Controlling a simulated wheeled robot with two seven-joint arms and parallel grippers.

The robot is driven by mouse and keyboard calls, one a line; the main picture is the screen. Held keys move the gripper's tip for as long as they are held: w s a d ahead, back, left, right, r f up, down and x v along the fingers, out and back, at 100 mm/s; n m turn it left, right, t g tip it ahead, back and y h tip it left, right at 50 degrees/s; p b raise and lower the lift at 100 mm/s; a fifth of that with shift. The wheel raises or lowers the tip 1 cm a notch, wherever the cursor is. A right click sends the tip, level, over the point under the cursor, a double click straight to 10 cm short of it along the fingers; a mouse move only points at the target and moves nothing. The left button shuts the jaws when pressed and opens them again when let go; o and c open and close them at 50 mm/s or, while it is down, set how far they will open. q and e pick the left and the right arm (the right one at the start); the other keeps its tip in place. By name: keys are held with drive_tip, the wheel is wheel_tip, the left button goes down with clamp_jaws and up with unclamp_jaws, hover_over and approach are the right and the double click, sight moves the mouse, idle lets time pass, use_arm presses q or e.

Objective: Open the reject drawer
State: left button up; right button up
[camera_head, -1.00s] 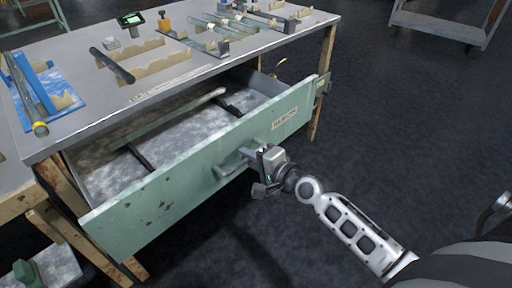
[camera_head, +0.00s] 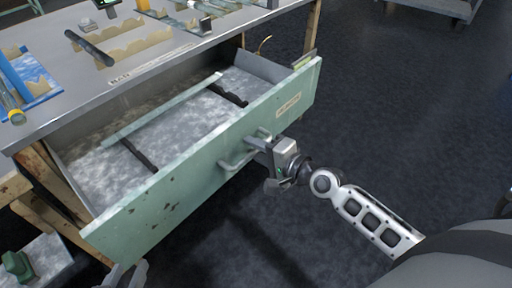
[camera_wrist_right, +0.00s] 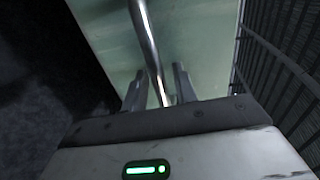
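The green reject drawer (camera_head: 205,180) stands pulled well out from under the table, and its inside is exposed. My right gripper (camera_head: 255,145) is at the right part of the handle. In the right wrist view its two fingers (camera_wrist_right: 159,88) stand apart with the metal handle bar (camera_wrist_right: 148,40) between them, and gaps show beside the bar. A grey part of my left gripper (camera_head: 130,275) shows at the bottom left edge; its fingers are not clear.
The table top (camera_head: 150,85) above the drawer carries notched wooden racks (camera_head: 122,52), a dark tube (camera_head: 88,47) and a blue tray (camera_head: 35,82). A green object (camera_head: 17,266) sits on a low surface at lower left.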

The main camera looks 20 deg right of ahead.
idle(0.4)
